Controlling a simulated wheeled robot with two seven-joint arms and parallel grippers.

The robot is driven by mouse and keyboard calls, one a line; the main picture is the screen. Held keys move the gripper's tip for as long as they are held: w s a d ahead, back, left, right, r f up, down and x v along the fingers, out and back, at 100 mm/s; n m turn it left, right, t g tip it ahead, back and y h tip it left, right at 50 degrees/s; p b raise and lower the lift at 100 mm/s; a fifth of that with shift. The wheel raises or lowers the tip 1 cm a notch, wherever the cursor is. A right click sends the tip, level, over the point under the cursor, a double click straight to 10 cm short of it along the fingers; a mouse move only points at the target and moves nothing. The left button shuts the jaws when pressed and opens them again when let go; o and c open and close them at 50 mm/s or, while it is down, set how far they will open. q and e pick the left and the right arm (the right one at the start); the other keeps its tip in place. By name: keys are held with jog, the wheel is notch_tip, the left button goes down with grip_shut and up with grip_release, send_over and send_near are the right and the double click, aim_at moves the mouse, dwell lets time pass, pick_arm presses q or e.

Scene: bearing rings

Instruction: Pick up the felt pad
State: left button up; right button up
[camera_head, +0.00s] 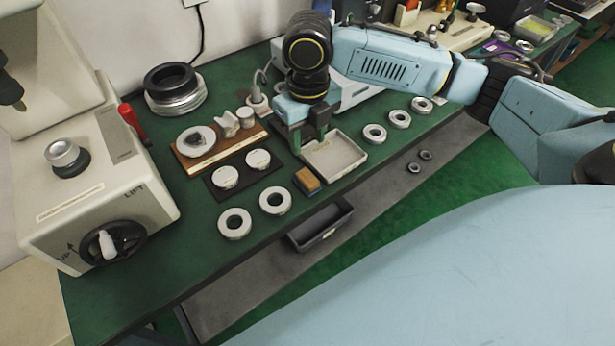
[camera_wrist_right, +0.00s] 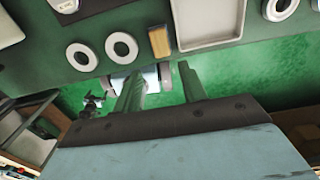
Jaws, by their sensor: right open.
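The felt pad (camera_head: 307,180) looks like a small tan block with a dark blue-grey edge. It lies on the green bench just left of and below the white tray (camera_head: 334,156). In the right wrist view the pad (camera_wrist_right: 160,42) lies beyond my fingertips, roughly in line with the gap between them. My right gripper (camera_head: 310,140) is above the bench by the tray's left side, apart from the pad. In the right wrist view my gripper (camera_wrist_right: 160,78) has its two green fingers spread with nothing between them. My left gripper is in neither view.
Two metal rings (camera_head: 255,212) lie left of the pad. A dark mat (camera_head: 242,180) holds two white discs, and a wooden board (camera_head: 190,165) lies behind it. Several rings (camera_head: 400,119) lie right of the tray.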

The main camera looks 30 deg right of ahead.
jog(key=b, duration=0.2)
send_over(308, 177)
notch_tip(308, 177, down, 7)
jog(key=shift+f, duration=0.7)
notch_tip(308, 177, down, 5)
jog(key=shift+r+b, duration=0.2)
jog(key=shift+b, duration=0.3)
jog(key=shift+f, duration=0.1)
jog(key=c, duration=0.5)
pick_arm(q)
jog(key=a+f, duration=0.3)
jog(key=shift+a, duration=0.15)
pick_arm(e)
jog(key=shift+c, duration=0.7)
notch_tip(308, 177, up, 10)
jog(key=shift+f+p, duration=0.1)
jog(key=shift+p, duration=1.05)
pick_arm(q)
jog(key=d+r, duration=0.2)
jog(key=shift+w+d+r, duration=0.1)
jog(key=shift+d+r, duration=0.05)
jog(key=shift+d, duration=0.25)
pick_arm(e)
jog(key=shift+r, duration=0.2)
